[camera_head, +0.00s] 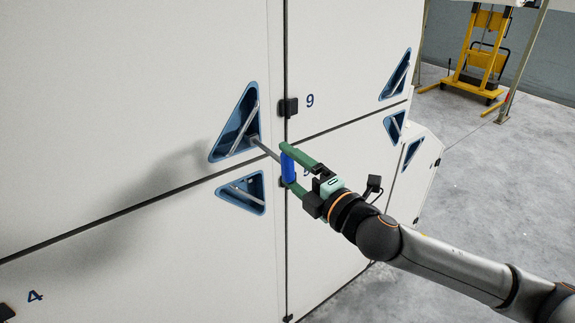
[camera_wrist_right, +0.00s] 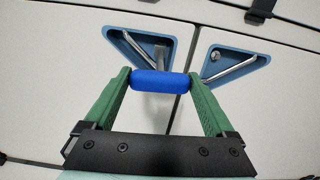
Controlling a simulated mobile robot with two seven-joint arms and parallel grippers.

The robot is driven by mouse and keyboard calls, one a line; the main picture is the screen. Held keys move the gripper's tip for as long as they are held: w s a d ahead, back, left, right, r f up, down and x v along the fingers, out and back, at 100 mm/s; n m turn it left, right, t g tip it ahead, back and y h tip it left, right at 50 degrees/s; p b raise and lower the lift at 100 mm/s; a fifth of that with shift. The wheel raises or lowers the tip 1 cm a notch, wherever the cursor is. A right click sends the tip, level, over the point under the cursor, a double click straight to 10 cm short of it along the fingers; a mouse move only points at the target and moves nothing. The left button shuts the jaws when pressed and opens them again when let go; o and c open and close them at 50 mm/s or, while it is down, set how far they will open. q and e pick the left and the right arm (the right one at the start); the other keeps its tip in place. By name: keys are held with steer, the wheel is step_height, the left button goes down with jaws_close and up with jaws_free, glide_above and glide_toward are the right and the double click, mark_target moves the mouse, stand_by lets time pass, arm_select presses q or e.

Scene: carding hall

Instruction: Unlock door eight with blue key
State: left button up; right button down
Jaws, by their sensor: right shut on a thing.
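The blue key has a blue cylinder handle (camera_head: 288,167) and a grey shaft. My right gripper (camera_head: 287,165) is shut on the handle, which also shows between the green fingers in the wrist view (camera_wrist_right: 160,81). The shaft points away from the gripper to the lower right corner of the upper blue triangular recess (camera_head: 234,128). I cannot tell whether its tip is in a lock. A second recess (camera_head: 241,193) with a lever sits just below. A number on the lower right door (camera_head: 330,215) is mostly hidden by my gripper. My left gripper is not in view.
White doors marked 9 (camera_head: 309,101) and 4 (camera_head: 35,296) surround the spot. Black hinges stick out along the upright seam, one (camera_head: 288,107) just above my gripper. More blue recesses (camera_head: 395,74) lie to the right. A yellow lift truck (camera_head: 480,55) stands behind; the floor at right is clear.

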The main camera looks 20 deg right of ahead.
steer(key=b+v, duration=0.1)
steer(key=v, duration=0.5)
stand_by(0.8)
steer(key=shift+s, duration=0.1)
steer(key=shift+m, duration=2.4)
steer(key=m, duration=0.4)
steer(key=shift+m, duration=0.3)
steer(key=shift+r+p, duration=0.1)
steer(key=shift+p, duration=0.2)
